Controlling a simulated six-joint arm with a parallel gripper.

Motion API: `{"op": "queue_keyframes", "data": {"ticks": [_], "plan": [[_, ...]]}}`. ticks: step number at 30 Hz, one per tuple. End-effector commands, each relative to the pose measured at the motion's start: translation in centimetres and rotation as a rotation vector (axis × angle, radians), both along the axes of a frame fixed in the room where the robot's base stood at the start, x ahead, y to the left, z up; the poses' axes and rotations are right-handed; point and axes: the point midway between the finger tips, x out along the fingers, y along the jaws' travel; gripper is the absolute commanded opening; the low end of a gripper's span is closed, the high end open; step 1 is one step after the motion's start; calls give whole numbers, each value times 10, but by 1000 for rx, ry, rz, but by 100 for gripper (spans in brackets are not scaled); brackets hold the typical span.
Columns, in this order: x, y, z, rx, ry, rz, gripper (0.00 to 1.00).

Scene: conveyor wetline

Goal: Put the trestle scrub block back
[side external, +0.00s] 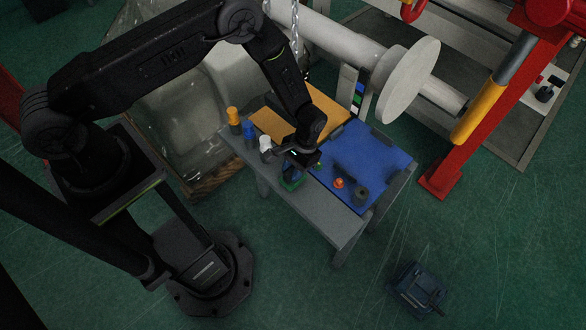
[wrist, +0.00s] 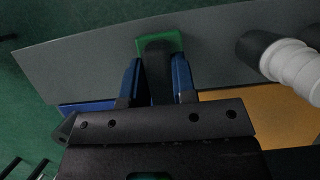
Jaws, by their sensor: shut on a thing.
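The scrub block (wrist: 172,44), a green pad with a dark upright grip, is at the fingertips of my gripper (wrist: 156,78) in the wrist view. The two blue fingers are closed on the dark grip from both sides. In the side view my gripper (side external: 296,168) is over the front part of the grey trestle table (side external: 334,226), and the block's green edge (side external: 291,185) shows just below it. Whether the pad touches the table top or hangs just above it, I cannot tell. The fingers partly hide the block there.
A blue mat (side external: 368,152) and an orange mat (side external: 270,122) cover the table's back. Yellow (side external: 233,116), blue (side external: 249,130) and white (side external: 265,144) bottles stand left of my gripper. An orange item (side external: 339,183) and a dark cylinder (side external: 361,195) are right. A roller (side external: 408,82) is behind.

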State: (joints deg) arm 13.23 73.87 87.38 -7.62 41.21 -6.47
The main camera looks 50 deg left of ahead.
Motion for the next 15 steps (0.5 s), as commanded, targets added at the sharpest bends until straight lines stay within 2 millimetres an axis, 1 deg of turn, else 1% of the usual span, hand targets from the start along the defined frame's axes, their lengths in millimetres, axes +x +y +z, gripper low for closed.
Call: {"op": "queue_keyframes", "data": {"ticks": [11,12,15], "plan": [[1,0,-4,-1,-1,0,3],[1,0,-4,-1,-1,0,27],[1,0,-4,-1,-1,0,37]]}}
